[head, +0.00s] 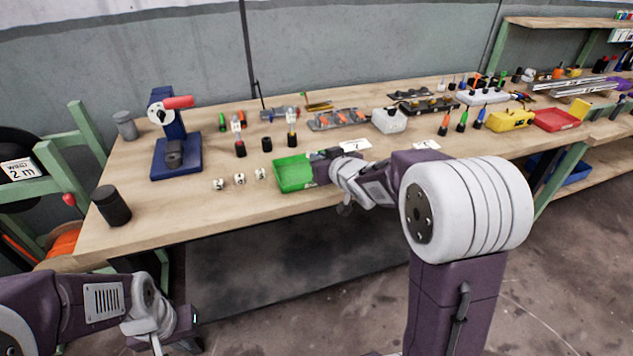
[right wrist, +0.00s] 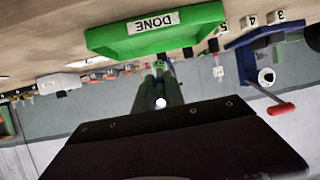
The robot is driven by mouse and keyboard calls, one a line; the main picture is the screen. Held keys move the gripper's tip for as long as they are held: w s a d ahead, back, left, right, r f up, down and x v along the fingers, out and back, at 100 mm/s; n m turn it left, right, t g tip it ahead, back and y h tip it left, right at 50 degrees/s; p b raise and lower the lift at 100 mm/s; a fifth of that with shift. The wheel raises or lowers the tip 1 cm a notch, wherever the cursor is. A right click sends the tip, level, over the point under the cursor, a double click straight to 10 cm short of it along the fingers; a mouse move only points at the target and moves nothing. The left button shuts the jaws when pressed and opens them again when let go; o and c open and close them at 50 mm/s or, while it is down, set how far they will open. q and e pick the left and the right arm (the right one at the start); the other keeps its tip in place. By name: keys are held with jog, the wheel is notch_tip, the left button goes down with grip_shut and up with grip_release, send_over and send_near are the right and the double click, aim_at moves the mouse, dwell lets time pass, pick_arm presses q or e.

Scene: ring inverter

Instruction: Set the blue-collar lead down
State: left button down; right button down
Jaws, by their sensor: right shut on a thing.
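My right gripper (head: 319,166) is at the right edge of a green tray (head: 291,181), low over the bench. The tray shows upside down in the right wrist view with the word DONE on its wall (right wrist: 150,38). The right gripper is shut on a slim thing, taken to be the blue-collar lead; its small white round end (right wrist: 161,103) shows between the dark fingers in the right wrist view. No blue collar can be made out. My left gripper (head: 187,330) hangs low at the left, away from the bench; its jaws are too unclear to read.
Small numbered blocks (head: 240,179) stand left of the tray. A blue press (head: 177,155) with a red handle (head: 179,102) and a black cylinder (head: 111,206) stand further left. Small upright coloured parts (head: 462,121) and a yellow box (head: 509,120) are at the right. Bare wood lies in front.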

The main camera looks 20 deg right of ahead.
jog(key=shift+w+a+f, duration=0.15)
jog(key=shift+w+a, duration=0.1)
jog(key=shift+a, duration=0.1)
notch_tip(320, 180, down, 4)
jog(key=shift+f+b, duration=0.15)
jog(key=shift+b, duration=1)
jog(key=c, duration=1.4)
grip_release()
